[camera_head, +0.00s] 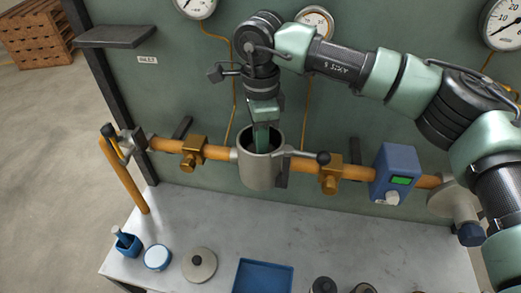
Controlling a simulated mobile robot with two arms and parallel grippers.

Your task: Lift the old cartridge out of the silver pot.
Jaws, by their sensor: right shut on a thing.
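The silver pot (262,170) is an open-topped cylinder fixed in the orange pipe line at the middle of the panel. My right gripper (263,122) points down into the pot's open mouth from above. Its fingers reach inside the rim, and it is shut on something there. The old cartridge cannot be clearly told apart, since the fingers and the pot wall hide the inside. My left gripper is not in view.
Orange valves (194,152) and a blue meter box (395,173) sit along the pipe. The bench holds a blue tray (263,264), a round lid (199,264), a white-topped tin (158,257) and a blue cup (127,246).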

